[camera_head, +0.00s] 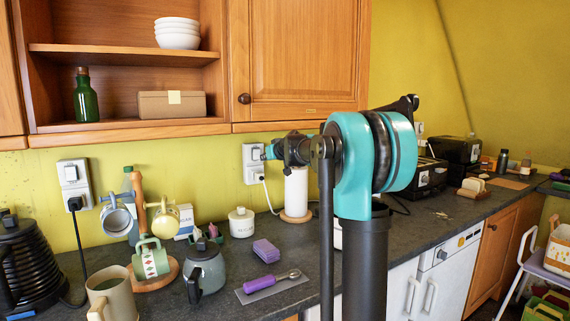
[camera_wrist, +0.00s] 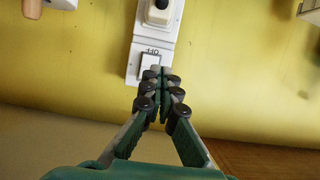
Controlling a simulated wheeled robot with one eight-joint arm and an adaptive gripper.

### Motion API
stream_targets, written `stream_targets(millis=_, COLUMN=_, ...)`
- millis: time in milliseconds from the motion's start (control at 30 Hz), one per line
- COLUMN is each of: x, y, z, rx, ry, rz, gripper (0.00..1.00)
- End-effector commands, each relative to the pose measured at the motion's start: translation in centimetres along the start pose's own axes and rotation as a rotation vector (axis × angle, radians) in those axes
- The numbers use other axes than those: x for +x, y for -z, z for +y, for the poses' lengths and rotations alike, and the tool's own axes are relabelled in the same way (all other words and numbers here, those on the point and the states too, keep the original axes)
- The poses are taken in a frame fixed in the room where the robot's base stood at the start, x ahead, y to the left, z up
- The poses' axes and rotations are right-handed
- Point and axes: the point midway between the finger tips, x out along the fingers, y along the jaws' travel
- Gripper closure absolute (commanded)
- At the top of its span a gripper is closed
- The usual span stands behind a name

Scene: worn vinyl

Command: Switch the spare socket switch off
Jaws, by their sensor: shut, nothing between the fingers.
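A white wall socket (camera_head: 251,176) with a switch and a white cable is on the yellow wall under the cabinet in the head view. My gripper (camera_head: 268,153) is shut and empty, its tips at the switch's right side. The wrist view shows the socket plate (camera_wrist: 135,54) upside down, with the pale rocker (camera_wrist: 149,62) near its lower end and small dark lettering, seemingly OFF, beside it. The closed fingertips (camera_wrist: 161,71) overlap the rocker's right edge. I cannot tell whether they touch it. Another socket (camera_head: 74,178) with a black plug is at the left.
Wooden cabinets (camera_head: 297,50) hang above. The dark counter (camera_head: 215,300) holds a paper towel roll (camera_head: 296,192), a mug rack, a grey teapot (camera_head: 207,268), a purple sponge (camera_head: 266,249) and a white jar (camera_head: 241,223). Black appliances (camera_head: 455,150) stand to the right.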

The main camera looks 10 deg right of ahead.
Motion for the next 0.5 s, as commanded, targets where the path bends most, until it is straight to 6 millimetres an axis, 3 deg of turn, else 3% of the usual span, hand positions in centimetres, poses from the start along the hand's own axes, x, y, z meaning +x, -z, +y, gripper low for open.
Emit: stream_targets(millis=500, x=-9.9, y=-2.8, z=0.0, rx=0.001, ry=-0.001, rz=0.000, gripper=1.00)
